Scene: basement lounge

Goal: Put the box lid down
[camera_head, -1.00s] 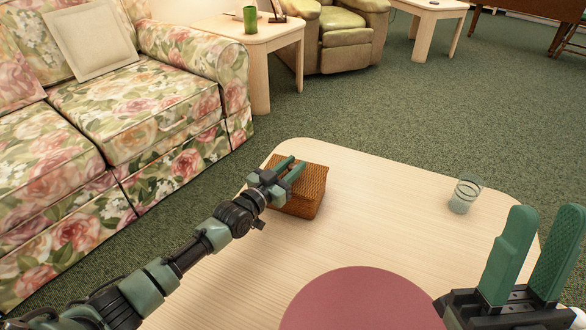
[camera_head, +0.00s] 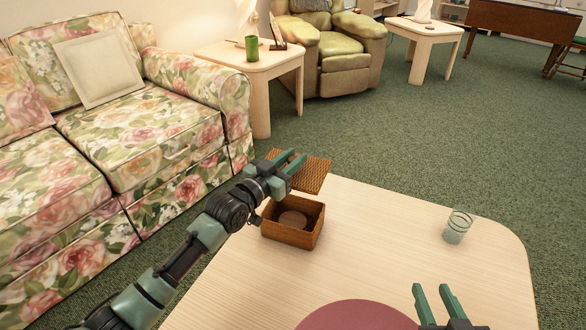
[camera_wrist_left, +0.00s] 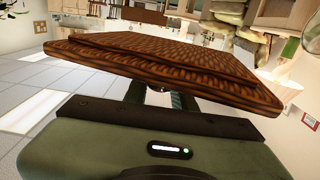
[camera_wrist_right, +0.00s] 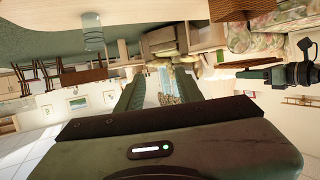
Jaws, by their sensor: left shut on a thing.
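The box lid (camera_head: 312,174) is brown woven wicker. My left gripper (camera_head: 290,168) is shut on it and holds it raised above and behind the box, past the table's far left edge. The lid (camera_wrist_left: 170,65) fills the upper part of the left wrist view. The open wicker box (camera_head: 310,238) stands on the table's far left part, with a round brown thing (camera_head: 292,219) inside. My right gripper (camera_head: 436,302) is open and empty above the table's near right part; its spread fingers also show in the right wrist view (camera_wrist_right: 165,88).
The pale wooden table (camera_head: 390,250) holds a glass (camera_head: 458,226) at the right and a dark pink round mat (camera_head: 355,316) at the front. The table is clear between box and glass. A floral sofa (camera_head: 140,130) stands at the left, and green carpet (camera_head: 420,140) lies behind.

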